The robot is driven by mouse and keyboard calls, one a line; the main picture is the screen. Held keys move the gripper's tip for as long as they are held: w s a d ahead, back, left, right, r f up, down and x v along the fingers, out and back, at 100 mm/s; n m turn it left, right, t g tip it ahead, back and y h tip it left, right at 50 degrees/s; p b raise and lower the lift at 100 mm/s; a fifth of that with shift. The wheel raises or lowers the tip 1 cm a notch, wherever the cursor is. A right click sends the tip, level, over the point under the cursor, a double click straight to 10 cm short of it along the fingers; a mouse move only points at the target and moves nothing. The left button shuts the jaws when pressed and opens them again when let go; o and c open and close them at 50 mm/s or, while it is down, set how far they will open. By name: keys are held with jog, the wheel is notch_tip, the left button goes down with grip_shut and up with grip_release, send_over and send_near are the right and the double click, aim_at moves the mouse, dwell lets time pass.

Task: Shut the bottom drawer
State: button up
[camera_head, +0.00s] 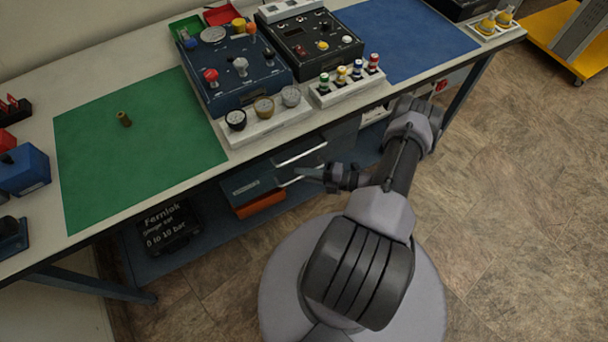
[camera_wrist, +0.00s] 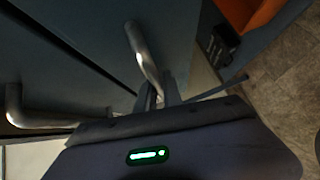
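A blue-grey drawer unit (camera_head: 250,187) hangs under the bench, with bright metal edges or handles along its front. My gripper (camera_head: 325,176) is low in front of it, close to its right part. In the wrist view, one bar handle (camera_wrist: 145,55) stands just ahead of my gripper (camera_wrist: 160,98), beside or touching the fingers. A second bar handle (camera_wrist: 40,121) shows at the left on another blue-grey panel (camera_wrist: 50,65). The fingers are mostly hidden behind the gripper body, so their opening is unclear. I cannot tell how far the bottom drawer stands out.
An orange thing (camera_head: 262,203) lies just below the drawer unit, and a black labelled case (camera_head: 168,228) sits on the lower shelf. The bench (camera_head: 150,75) above carries gauges and control boxes. A bench leg (camera_head: 468,92) stands at the right. The floor (camera_head: 510,190) there is clear.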

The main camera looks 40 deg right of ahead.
jog(key=shift+d+r, duration=0.15)
jog(key=shift+d, duration=0.05)
jog(key=p+v, duration=0.1)
jog(key=v, duration=1.6)
jog(key=shift+s+p, duration=0.2)
jog(key=shift+p, duration=0.2)
